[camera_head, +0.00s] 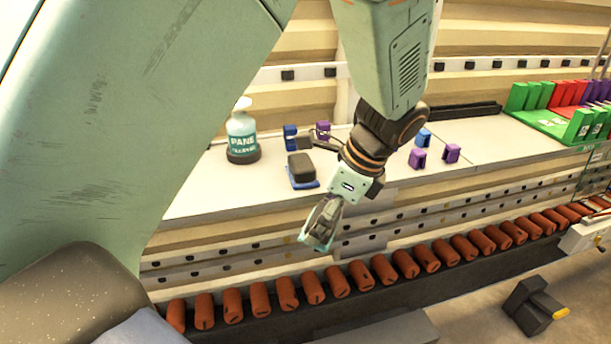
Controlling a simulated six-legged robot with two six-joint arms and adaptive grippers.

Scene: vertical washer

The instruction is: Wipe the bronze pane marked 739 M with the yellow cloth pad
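My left gripper (322,226) hangs in front of the shelf's front edge, pointing down. Its dark fingers look close together, but I cannot tell whether they are shut, and I see nothing clearly held. A dark block on a blue pad (302,170) rests on the shelf, left of my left wrist. No bronze pane marked 739 M can be made out. My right gripper is not in view.

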